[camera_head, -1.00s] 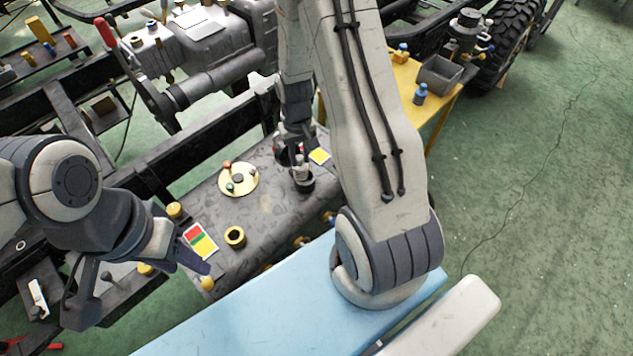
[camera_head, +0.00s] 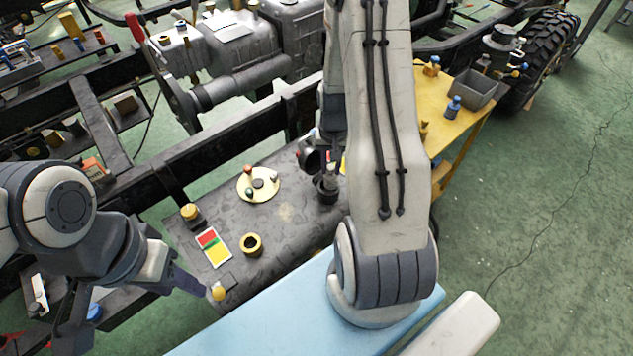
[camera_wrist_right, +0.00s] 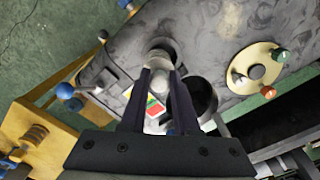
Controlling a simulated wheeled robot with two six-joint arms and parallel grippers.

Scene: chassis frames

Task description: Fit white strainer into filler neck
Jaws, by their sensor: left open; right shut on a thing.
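The filler neck (camera_head: 327,190) is a short dark collar near the right end of the grey tank; in the right wrist view it is a dark ring (camera_wrist_right: 160,45). My right gripper (camera_wrist_right: 161,76) points down over it, shut on the pale strainer (camera_wrist_right: 163,62). The strainer is at the neck's mouth; fingers and arm hide how deep it sits. In the head view my right gripper (camera_head: 328,160) is mostly behind my own arm. My left gripper (camera_head: 142,312) is open and empty at the tank's left front corner.
A dark round open cap (camera_wrist_right: 203,95) stands beside the neck. The tank top also carries a cream disc with small knobs (camera_head: 258,184), a yellow ring (camera_head: 252,245) and a coloured label (camera_head: 214,248). A yellow table (camera_head: 460,120) with a grey bin (camera_head: 473,90) stands right.

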